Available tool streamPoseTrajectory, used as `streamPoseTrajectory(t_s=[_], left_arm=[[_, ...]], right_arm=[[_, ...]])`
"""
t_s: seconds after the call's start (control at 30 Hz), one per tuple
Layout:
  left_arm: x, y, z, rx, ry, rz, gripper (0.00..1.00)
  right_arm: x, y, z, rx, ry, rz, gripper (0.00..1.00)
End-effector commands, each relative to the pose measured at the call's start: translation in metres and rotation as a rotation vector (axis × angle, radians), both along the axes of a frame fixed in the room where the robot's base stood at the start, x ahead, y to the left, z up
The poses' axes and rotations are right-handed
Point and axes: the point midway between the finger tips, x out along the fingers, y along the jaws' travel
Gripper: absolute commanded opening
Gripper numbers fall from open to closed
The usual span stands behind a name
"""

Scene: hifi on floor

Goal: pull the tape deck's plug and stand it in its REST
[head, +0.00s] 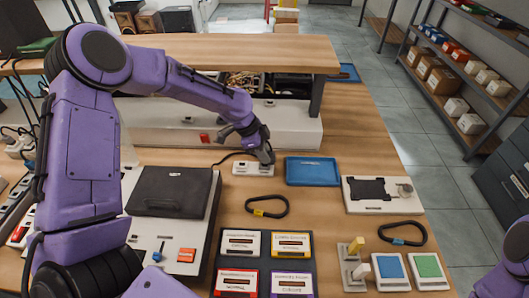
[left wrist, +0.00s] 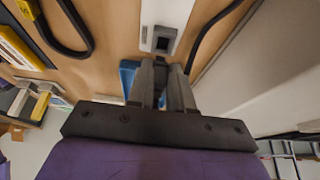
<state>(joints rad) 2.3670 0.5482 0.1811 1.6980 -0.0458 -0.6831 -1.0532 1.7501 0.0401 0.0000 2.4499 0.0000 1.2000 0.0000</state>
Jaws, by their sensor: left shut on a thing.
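My left gripper (head: 264,160) is shut at the near edge of the raised shelf, directly over a small white block (head: 252,169) with a label too small to read. In the left wrist view its fingers (left wrist: 163,90) are closed on a dark thing, probably the plug, mostly hidden between them. The white block (left wrist: 176,12) there has a dark square opening just beyond the fingertips; I cannot tell whether the plug touches it. A black cable (head: 228,156) runs from the gripper toward a white device with a dark lid (head: 170,191), which looks like the deck. My right gripper is out of view.
A blue tray (head: 312,171) lies right of the block. Labelled cassettes (head: 240,243) stand in front, with a white-and-black unit (head: 381,194) at right. A long white housing (head: 180,124) lies behind the gripper, beneath the shelf.

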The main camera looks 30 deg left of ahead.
Motion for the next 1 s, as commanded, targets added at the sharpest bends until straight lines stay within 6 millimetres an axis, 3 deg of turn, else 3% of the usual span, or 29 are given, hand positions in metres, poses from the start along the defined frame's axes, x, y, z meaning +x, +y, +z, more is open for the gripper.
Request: streamPoseTrajectory(t_s=[1.0], left_arm=[[-0.004, 0.011, 0.000, 0.001, -0.001, -0.001, 0.00]], right_arm=[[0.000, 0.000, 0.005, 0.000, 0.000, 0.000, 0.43]])
